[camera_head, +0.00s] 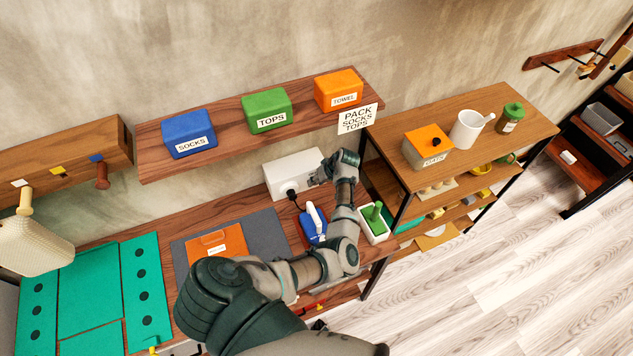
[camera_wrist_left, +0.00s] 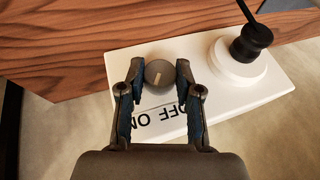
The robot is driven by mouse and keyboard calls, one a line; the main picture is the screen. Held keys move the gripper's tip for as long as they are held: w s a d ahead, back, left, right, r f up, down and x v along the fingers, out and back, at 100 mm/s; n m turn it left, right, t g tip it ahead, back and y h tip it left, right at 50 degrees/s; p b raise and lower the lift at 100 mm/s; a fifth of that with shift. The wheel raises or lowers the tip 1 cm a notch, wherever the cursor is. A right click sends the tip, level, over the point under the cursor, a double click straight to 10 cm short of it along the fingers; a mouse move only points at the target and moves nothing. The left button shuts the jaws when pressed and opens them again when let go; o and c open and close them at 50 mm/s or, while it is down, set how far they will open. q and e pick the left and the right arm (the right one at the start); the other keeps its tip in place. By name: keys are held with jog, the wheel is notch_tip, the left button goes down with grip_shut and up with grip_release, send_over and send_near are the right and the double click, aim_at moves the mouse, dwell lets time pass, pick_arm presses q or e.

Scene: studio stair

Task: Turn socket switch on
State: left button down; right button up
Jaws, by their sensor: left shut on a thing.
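The white socket box (camera_head: 290,172) stands at the back of the wooden bench, against the wall, with a black plug and cable (camera_head: 291,194) in its front. OFF and ON lettering (camera_wrist_left: 180,115) lies beside the knob, partly covered by a finger. The black plug (camera_wrist_left: 251,41) sits in a round white socket to the right. My left gripper (camera_wrist_left: 160,80) has its fingertips on both sides of the knob, shut on it. My right gripper is not in view.
A shelf (camera_head: 210,157) with blue, green and orange boxes hangs above the socket box. A blue-and-white object (camera_head: 313,226) and a white tray with a green item (camera_head: 374,220) stand near my left arm. A shelf unit (camera_head: 470,175) is at right.

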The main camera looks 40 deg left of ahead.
pick_arm(q)
jog(key=g+y+b, duration=0.1)
jog(key=b, duration=0.1)
jog(key=f+g+y+b, duration=0.1)
jog(key=g+b, duration=0.1)
jog(key=shift+w+d+m+b, duration=0.2)
jog(key=shift+m+b, duration=0.15)
jog(key=shift+m, duration=0.05)
jog(key=shift+d+r+g+y+b, duration=0.15)
jog(key=shift+g+y+b, duration=0.35)
jog(key=shift+b, duration=0.6)
jog(key=shift+r, duration=0.1)
jog(key=c, duration=0.8)
grip_release()
jog(key=shift+w, duration=0.15)
jog(key=shift+w+d+r, duration=0.1)
jog(key=shift+d+r, duration=0.05)
jog(key=shift+r, duration=0.1)
jog(key=v, duration=1.1)
jog(key=shift+w+d, duration=0.2)
jog(key=shift+w, duration=0.1)
